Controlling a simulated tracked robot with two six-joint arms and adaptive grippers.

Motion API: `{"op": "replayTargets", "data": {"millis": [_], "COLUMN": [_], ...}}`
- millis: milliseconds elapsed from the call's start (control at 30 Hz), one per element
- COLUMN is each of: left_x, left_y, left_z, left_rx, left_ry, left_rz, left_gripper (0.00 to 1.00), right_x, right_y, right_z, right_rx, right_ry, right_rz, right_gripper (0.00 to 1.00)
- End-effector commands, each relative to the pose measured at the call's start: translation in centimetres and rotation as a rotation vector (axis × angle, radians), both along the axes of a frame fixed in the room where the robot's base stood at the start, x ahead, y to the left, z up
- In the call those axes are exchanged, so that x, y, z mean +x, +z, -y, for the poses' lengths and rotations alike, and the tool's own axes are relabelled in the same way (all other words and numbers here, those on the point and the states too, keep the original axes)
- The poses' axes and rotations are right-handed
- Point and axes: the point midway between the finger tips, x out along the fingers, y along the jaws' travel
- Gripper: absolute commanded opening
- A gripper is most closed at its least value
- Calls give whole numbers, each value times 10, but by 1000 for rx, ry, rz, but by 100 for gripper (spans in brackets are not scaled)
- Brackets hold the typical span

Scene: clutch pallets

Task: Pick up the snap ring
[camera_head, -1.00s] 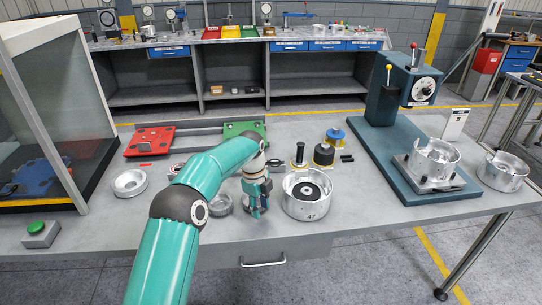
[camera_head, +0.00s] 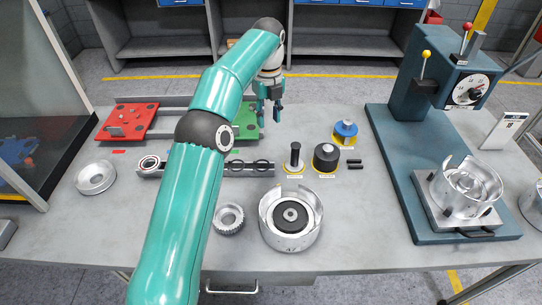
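A narrow grey parts rail (camera_head: 250,172) lies across the middle of the table. Two thin dark rings rest on its right part, a left one (camera_head: 235,165) and a right one (camera_head: 262,165); they look like snap rings, but I cannot tell which one is meant. My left arm hides the rail's middle. My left gripper (camera_head: 269,112) points down behind the rail, near the right edge of the green pallet (camera_head: 246,122). Its fingers look apart, with nothing visible between them. My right gripper is not in view.
A silver drum (camera_head: 290,240) with a dark hub and a toothed ring (camera_head: 229,218) stand in front. Black and blue-topped tools (camera_head: 326,158) stand right of the rail. A teal press (camera_head: 440,150) stands at right, a red pallet (camera_head: 128,122) at back left.

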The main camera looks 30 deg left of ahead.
Motion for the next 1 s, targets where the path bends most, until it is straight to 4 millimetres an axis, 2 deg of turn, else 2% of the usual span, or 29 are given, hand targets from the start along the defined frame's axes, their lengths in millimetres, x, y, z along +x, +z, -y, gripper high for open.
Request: {"op": "replayTargets", "data": {"millis": [167,300,500,833,1000], "left_x": [0,2,4,5,4], "left_y": [-33,-63,-97,-121,-144], "left_z": [1,4,7,8,8], "left_rx": [-1,-1,-1,-1,-1], "left_ry": [-5,-9,-14,-16,-17], "left_rz": [-5,-5,-5,-4,-6], "left_gripper": [38,38,38,38,38], "right_x": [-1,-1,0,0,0], "right_y": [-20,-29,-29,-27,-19], "right_z": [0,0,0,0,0], "right_rx": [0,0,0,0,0], "right_ry": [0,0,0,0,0], "right_rz": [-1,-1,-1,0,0], "right_gripper": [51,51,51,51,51]}}
